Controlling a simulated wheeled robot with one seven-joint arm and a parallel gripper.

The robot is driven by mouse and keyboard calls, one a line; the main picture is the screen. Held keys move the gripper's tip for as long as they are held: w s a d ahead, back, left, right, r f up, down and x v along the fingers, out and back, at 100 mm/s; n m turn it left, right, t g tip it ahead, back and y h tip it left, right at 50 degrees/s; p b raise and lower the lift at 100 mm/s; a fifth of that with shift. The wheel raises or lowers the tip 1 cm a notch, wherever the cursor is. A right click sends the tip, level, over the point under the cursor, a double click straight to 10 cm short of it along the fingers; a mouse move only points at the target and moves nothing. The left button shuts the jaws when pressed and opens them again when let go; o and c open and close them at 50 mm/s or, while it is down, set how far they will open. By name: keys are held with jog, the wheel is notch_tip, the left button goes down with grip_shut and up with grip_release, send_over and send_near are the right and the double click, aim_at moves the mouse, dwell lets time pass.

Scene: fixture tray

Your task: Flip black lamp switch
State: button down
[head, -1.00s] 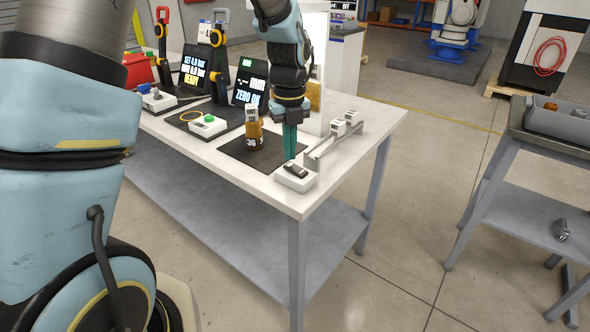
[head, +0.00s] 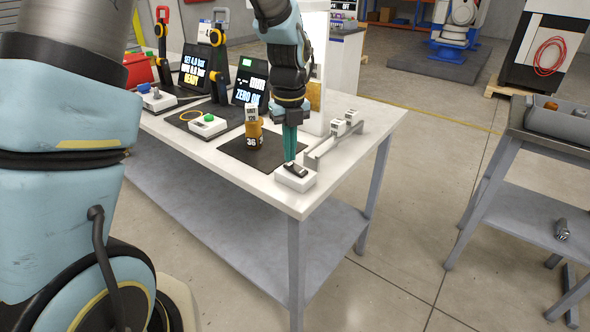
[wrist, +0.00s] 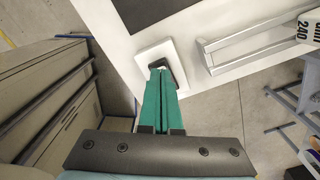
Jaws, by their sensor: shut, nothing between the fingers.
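The black lamp switch (head: 296,170) is a dark rocker on a white box near the front corner of the table. In the wrist view the switch (wrist: 178,76) shows only partly, its dark edge beside my fingertips. My gripper (head: 290,160) is shut with its teal fingers pointing down, and its tips are at the switch. In the wrist view the gripper (wrist: 161,72) covers much of the rocker. The tips look to touch it, but exact contact is hard to tell.
A metal rail (head: 322,148) with white-labelled blocks stands right of the switch box. A box with a green button (head: 207,125) is farther left. The table's front edge is close.

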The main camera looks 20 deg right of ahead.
aim_at(290, 164)
jog(key=shift+f+b, duration=0.4)
jog(key=shift+f, duration=0.35)
jog(key=shift+r, duration=0.1)
dwell(0.3)
notch_tip(290, 164, up, 7)
jog(key=p, duration=0.6)
dwell(0.5)
